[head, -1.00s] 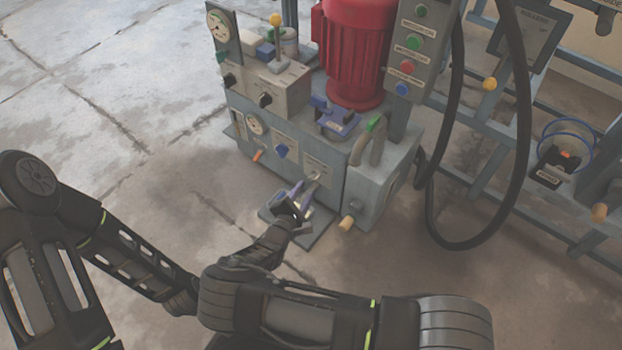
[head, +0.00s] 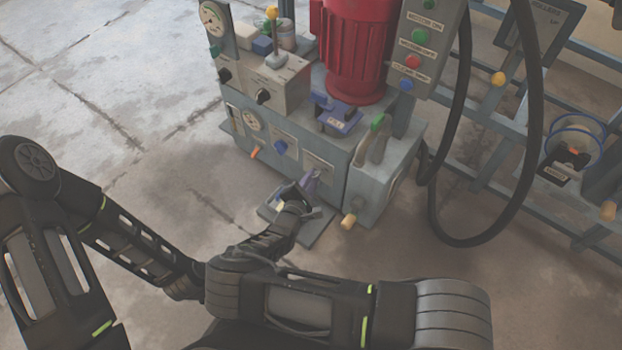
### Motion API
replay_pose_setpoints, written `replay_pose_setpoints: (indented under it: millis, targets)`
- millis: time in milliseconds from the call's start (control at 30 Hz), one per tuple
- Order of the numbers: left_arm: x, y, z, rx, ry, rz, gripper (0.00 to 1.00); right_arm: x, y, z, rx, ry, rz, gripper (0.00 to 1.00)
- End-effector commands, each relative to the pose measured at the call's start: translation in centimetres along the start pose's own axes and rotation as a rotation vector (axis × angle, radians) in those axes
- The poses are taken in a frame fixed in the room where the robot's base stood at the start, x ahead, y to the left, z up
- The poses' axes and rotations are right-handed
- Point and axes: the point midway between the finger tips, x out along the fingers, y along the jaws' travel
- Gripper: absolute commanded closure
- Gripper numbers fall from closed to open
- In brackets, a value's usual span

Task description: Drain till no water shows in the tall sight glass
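The grey tank unit (head: 258,150) has a labelled front panel. My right gripper (head: 308,184) is at the lower right of that panel, at the small drain fitting under the right-hand label (head: 318,162). Its purple-grey fingers cover the fitting, so I cannot tell whether they are open or closed on it. The tall sight glass is too small to make out for certain, and no water level can be read.
A red motor (head: 355,50) stands on the tank. A blue knob (head: 280,147), an orange lever (head: 255,153) and a tan-capped pipe stub (head: 349,220) are nearby. A black hose (head: 532,130) hangs at right.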

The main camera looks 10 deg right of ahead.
Motion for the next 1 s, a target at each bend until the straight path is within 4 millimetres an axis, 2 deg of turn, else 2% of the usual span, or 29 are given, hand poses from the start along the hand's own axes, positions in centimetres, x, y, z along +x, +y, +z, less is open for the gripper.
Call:
replay_pose_setpoints:
  millis: [167,700,1000]
  targets:
    - [0.0,0.0,0.0,0.0,0.0,0.0,0.55,-0.01,0.0,-0.01,0.0,0.0,0.0,1.0]
    - [0.01,0.0,-0.02,0.0,0.0,0.0,0.55,-0.02,0.01,-0.03,-0.007,0.0,-0.004,1.0]
    - [0.1,-0.03,-0.02,0.0,0.001,0.0,0.55,-0.01,0.05,-0.05,-0.086,0.0,-0.04,1.0]
